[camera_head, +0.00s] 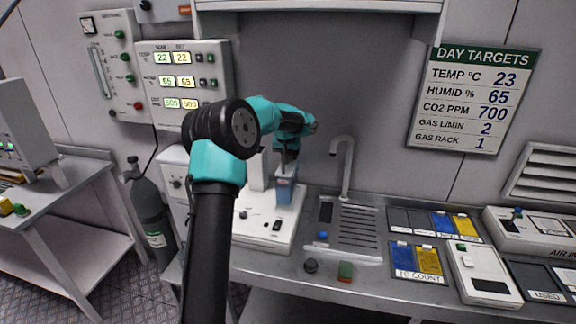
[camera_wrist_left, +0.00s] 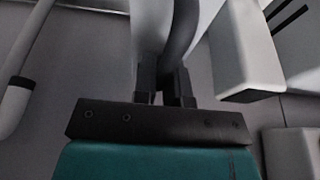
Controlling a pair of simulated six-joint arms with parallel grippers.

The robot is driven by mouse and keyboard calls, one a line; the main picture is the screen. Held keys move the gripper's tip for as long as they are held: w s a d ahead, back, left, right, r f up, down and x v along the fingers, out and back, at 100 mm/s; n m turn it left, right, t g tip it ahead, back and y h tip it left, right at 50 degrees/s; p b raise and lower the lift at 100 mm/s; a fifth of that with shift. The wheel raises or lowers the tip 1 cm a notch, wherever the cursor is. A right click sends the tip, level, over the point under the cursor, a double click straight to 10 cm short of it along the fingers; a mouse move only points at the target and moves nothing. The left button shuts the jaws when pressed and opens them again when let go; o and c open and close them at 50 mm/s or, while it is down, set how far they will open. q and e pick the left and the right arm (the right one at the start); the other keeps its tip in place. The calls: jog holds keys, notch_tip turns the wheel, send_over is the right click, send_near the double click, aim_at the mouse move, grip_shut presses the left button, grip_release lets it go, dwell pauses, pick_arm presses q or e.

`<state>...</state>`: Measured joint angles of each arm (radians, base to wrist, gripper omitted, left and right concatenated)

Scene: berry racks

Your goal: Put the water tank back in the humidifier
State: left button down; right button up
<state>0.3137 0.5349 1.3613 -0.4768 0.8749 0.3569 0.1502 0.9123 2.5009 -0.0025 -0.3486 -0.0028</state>
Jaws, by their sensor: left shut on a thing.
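My left gripper (camera_head: 287,165) reaches over the bench from the left. It is shut on the water tank (camera_head: 285,192), a blue-grey box hanging upright below the fingers. In the left wrist view the fingers (camera_wrist_left: 165,85) close on a grey curved part, which looks like the tank's handle. The humidifier (camera_head: 262,232) appears to be the white unit on the bench, with a white upright part behind the tank. The tank is over the unit's back right part; I cannot tell whether its bottom touches the unit. My right gripper is in neither view.
A tap (camera_head: 346,165) rises just right of the tank, above a grey drain board (camera_head: 357,228). Blue and yellow trays (camera_head: 416,260) lie farther right. A dark gas cylinder (camera_head: 150,215) stands left of the bench.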

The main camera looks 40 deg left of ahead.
pick_arm(q)
jog(key=shift+f, duration=1.75)
jog(key=c, duration=1.2)
grip_release()
jog(key=shift+f, duration=0.15)
jog(key=shift+o, duration=0.2)
jog(key=v, duration=1.2)
